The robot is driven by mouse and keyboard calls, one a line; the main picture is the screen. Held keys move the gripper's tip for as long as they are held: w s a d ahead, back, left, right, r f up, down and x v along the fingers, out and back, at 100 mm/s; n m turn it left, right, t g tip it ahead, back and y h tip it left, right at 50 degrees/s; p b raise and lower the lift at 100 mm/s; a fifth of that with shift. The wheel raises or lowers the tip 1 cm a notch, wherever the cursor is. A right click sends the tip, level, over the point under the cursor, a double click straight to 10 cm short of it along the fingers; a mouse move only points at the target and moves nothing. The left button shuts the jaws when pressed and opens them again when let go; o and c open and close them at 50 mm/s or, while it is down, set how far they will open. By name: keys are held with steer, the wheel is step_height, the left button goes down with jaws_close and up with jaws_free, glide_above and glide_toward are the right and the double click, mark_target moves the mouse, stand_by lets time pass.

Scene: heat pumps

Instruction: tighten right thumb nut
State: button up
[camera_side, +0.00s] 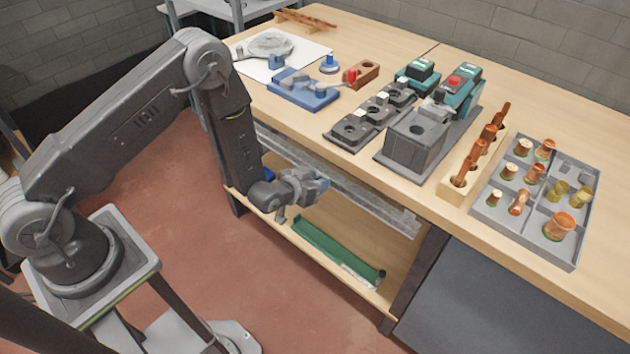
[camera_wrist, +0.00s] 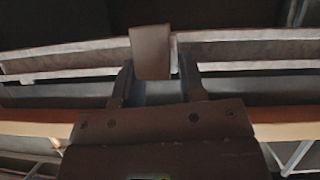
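My gripper (camera_side: 318,186) hangs low in front of the workbench (camera_side: 400,190), below the top and beside the lower shelf, away from the parts on top. In the wrist view the two fingers of my gripper (camera_wrist: 155,72) stand apart. A tan block-like shape (camera_wrist: 151,50) shows between and beyond them; I cannot tell that it is held. No thumb nut can be made out for certain. On the bench are a blue fixture (camera_side: 303,91), a dark plate with round holes (camera_side: 352,130), and a grey block (camera_side: 415,138) with green-and-black units (camera_side: 462,90) behind it.
A wooden rack (camera_side: 458,184) with copper pieces and a grey tray (camera_side: 492,212) with copper and brass fittings stand at the right. A red-handled tool (camera_side: 351,76) lies near a wooden block. A green piece (camera_side: 335,250) lies on the lower shelf. Open floor lies left of the bench.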

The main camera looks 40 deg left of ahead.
steer(key=shift+w+a+f, duration=0.1)
steer(key=shift+a+f, duration=0.05)
steer(key=shift+a, duration=0.1)
steer(key=c, duration=0.4)
steer(key=shift+o, duration=0.2)
steer(key=shift+d+m+y, duration=0.15)
steer(key=shift+m+y, duration=0.25)
steer(key=shift+c, duration=1)
steer(key=shift+m+y, duration=0.6)
steer(key=o, duration=0.7)
steer(key=v, duration=0.5)
